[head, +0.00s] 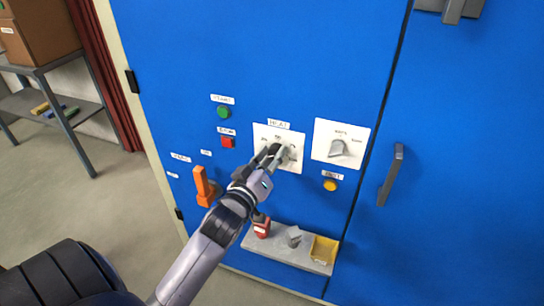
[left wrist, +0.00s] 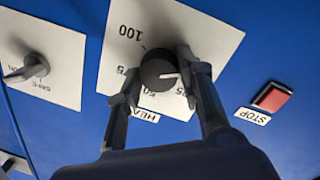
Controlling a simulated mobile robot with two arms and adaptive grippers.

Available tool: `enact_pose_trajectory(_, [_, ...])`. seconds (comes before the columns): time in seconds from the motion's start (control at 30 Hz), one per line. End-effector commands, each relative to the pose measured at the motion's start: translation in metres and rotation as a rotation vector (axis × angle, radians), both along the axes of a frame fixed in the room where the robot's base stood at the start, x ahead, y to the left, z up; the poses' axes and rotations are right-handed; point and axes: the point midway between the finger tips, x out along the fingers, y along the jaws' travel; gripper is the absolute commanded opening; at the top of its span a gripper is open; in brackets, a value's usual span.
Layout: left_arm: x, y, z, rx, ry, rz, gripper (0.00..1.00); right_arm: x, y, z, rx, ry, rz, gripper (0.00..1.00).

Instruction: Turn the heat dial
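The heat dial (left wrist: 158,76) is a dark round knob with a white pointer mark on a white plate (head: 262,133) on the blue cabinet. Printed numbers ring it, with 100 clearly legible in the left wrist view; the pointer there faces right. My left gripper (head: 276,154) is at the dial and hides part of it in the head view. In the left wrist view its two fingers (left wrist: 160,78) lie on opposite sides of the knob, apparently touching its edges. My right gripper is not in view.
A second dial (head: 338,148) sits right of the heat plate. A green button (head: 224,112), red stop button (head: 228,142), yellow button (head: 330,185) and orange lever (head: 203,186) surround it. A grey ledge (head: 264,252) juts out below. A door handle (head: 391,175) is at right.

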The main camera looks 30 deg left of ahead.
Motion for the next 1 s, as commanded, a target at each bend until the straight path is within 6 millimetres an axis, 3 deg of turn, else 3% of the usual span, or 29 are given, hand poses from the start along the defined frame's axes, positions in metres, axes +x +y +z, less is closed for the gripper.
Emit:
enact_pose_trajectory(0.4, [0.000,0.000,0.000,0.000,0.000,0.000,0.06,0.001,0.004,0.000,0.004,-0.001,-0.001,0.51])
enact_pose_trajectory(0.67, [0.000,0.000,0.001,0.027,0.008,0.000,0.05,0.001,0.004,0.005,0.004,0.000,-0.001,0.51])
enact_pose_trajectory(1.0, [0.000,-0.001,0.005,0.227,0.059,0.000,0.06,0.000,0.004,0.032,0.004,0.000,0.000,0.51])
